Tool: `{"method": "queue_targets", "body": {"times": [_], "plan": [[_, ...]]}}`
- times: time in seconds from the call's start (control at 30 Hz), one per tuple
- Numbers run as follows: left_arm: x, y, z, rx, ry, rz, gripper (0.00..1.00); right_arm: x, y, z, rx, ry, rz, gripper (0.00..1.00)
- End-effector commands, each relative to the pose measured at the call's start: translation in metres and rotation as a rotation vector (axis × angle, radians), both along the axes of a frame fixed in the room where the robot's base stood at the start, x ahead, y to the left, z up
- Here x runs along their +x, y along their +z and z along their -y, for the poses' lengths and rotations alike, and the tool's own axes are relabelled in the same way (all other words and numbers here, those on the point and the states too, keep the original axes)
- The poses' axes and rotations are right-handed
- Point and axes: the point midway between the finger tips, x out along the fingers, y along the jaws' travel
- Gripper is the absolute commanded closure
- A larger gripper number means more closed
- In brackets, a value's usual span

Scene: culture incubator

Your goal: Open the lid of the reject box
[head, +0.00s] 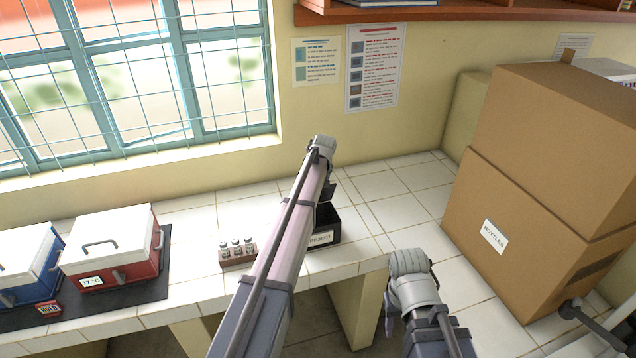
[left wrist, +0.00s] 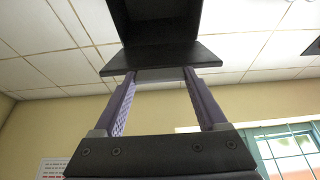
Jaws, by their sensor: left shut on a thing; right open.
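The reject box (head: 326,228) is a small black open-topped box with a white label, on the tiled counter right of my left forearm. Its dark inside shows, and a dark flap, its lid (head: 329,190), stands raised above it, partly hidden by my left arm. In the left wrist view the lid (left wrist: 165,57) is a black plate at the tips of my left gripper's purple fingers (left wrist: 163,85), which are shut on it. The black box (left wrist: 155,18) shows beyond it. In the head view my arm hides most of the left gripper. My right gripper (head: 389,316) is open, low before the counter edge.
A rack of small vials (head: 238,252) stands left of my left arm. A red box (head: 112,250) and a blue box (head: 28,265) with white lids sit on a dark mat at left. Large cartons (head: 540,170) fill the right. Counter behind the reject box is clear.

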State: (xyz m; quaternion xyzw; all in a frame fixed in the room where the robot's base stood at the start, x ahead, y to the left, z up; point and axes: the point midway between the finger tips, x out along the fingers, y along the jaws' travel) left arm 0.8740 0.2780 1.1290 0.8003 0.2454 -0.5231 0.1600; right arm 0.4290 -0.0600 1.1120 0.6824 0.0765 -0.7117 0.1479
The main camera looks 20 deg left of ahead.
Motion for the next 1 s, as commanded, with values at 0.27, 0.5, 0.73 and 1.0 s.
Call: {"method": "queue_targets", "body": {"times": [0.27,0.5,0.73,1.0], "plan": [[0.018,0.008,-0.013,-0.023,-0.001,-0.035,1.0,0.0,0.011,0.0,0.0,-0.001,0.0,0.5],[0.024,0.01,-0.017,-0.021,0.0,-0.031,1.0,0.0,0.013,0.0,0.0,-0.001,-0.001,0.5],[0.024,0.01,-0.017,-0.02,0.0,-0.03,1.0,0.0,0.013,0.0,0.0,0.0,-0.001,0.5],[0.024,0.01,-0.017,-0.02,0.0,-0.03,0.19,0.0,0.013,0.0,0.0,0.0,0.0,0.5]]}}
